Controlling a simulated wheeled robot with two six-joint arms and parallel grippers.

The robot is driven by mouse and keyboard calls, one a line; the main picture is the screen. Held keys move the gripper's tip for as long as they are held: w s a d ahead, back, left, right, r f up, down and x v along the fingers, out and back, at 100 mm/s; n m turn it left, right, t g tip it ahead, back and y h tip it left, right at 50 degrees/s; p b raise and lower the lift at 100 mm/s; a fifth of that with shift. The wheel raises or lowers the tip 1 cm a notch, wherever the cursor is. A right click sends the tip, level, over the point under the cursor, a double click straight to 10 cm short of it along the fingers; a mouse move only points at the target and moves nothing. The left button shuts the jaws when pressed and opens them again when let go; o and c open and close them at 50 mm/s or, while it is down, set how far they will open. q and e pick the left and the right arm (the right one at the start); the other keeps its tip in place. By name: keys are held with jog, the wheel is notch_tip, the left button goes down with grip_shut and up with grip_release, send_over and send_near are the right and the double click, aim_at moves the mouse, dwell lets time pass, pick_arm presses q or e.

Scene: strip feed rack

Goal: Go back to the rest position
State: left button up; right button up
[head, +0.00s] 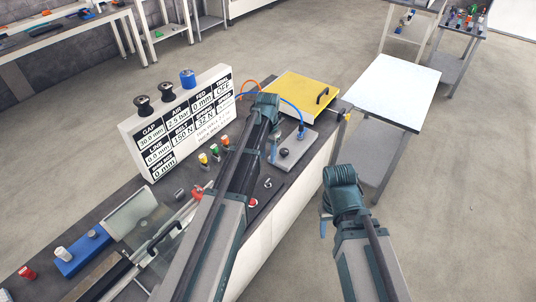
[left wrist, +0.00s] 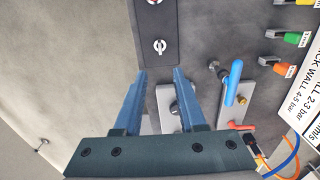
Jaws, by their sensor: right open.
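My left arm reaches in over the bench, its wrist above the grey plate (head: 297,150) with a black knob. In the head view only a bit of my left gripper (head: 273,150) shows below the wrist. A blue finger shows and no held object is visible.
The bench carries a white readout board (head: 182,122), a yellow lid (head: 303,92) with a black handle, a blue lever (head: 301,128), coloured knobs (head: 215,150) and a blue block (head: 83,250). A white-topped table (head: 395,90) stands to the right. Open floor lies at the lower right.

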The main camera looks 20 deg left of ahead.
dwell(0.3)
pick_arm(q)
jog(key=s+d+f+b, duration=0.1)
jog(key=s+d, duration=0.3)
jog(key=s, duration=0.4)
jog(key=s+d+f+b, duration=0.2)
jog(key=s+d, duration=0.3)
jog(key=s, duration=0.3)
jog(key=s+d+f+y+b, duration=0.1)
jog(key=s+d, duration=0.3)
jog(key=s, duration=0.4)
jog(key=shift+d+f+b, duration=0.2)
jog(key=shift+f+b, duration=0.25)
jog(key=shift+b, duration=0.05)
jog(key=shift+s, duration=0.15)
